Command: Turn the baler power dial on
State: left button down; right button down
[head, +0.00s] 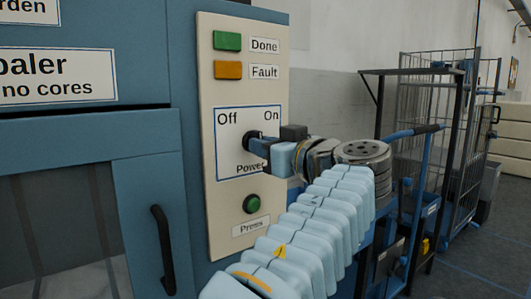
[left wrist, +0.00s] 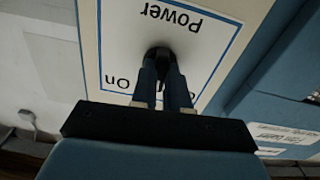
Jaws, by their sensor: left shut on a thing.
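The power dial (head: 247,138) is a small black knob on the cream control panel (head: 213,190) of the blue baler (head: 145,190). The printed words Off and On stand above it to the left and right, and Power is below. My left gripper (head: 256,143) reaches it from the right, its fingers shut on the dial. The left wrist view shows the two fingers (left wrist: 162,85) around the black dial (left wrist: 158,55), with the panel upside down. The fingers hide much of the dial, so I cannot tell which way it points. My right gripper is not in view.
A green Done light (head: 227,41), an orange Fault light (head: 228,70) and a green Press button (head: 251,204) share the panel. A black door handle (head: 163,250) sticks out at lower left. A wire cage trolley (head: 435,130) stands at the right.

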pick_arm(q)
jog(key=shift+m, duration=4.9)
jog(key=c, duration=1.1)
grip_release()
jog(key=shift+s, duration=0.1)
jog(key=v, duration=1.3)
jog(key=shift+s+d+b, duration=0.25)
jog(key=shift+s+b, duration=0.05)
jog(key=shift+b, duration=0.05)
